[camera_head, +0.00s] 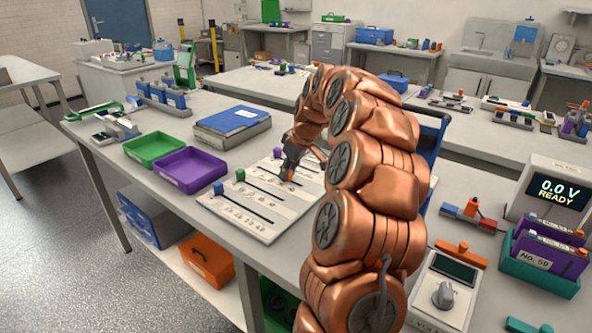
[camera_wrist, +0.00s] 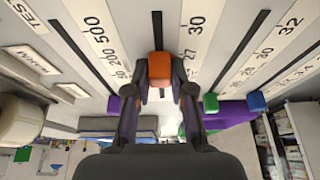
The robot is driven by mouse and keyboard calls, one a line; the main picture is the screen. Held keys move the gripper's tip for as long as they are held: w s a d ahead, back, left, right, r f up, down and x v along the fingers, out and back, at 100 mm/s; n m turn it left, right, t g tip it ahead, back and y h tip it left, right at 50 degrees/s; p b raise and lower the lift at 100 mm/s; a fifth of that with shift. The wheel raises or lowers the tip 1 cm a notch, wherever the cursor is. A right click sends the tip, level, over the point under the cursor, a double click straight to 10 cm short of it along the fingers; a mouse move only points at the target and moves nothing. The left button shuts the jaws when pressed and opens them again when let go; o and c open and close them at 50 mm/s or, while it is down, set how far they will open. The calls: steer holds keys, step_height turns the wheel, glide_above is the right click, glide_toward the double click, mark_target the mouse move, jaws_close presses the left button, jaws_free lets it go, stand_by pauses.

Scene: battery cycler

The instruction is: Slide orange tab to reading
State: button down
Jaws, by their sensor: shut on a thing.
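The slotted scale board (camera_head: 265,227) lies flat on the bench, with printed numbers along its dark slots. In the wrist view the orange tab (camera_wrist: 158,66) sits in its slot between the two fingers of my gripper (camera_wrist: 159,92), which is shut on it. In the head view my gripper (camera_head: 289,172) is down at the board, and its fingers largely hide the orange tab. A meter display (camera_head: 558,193) at the right reads 0.0 V READY.
A green tab (camera_wrist: 210,103), a blue tab (camera_wrist: 256,101) and a purple tab (camera_wrist: 113,105) stand in neighbouring slots. A green tray (camera_head: 155,147), a purple tray (camera_head: 188,168) and blue-topped binders (camera_head: 232,124) lie left of and behind the board.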

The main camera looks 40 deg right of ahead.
steer(key=shift+r, duration=0.1)
steer(key=c, duration=1)
jaws_free()
steer(key=v, duration=1.1)
steer(key=shift+s+r, duration=0.2)
steer(key=shift+r, duration=0.15)
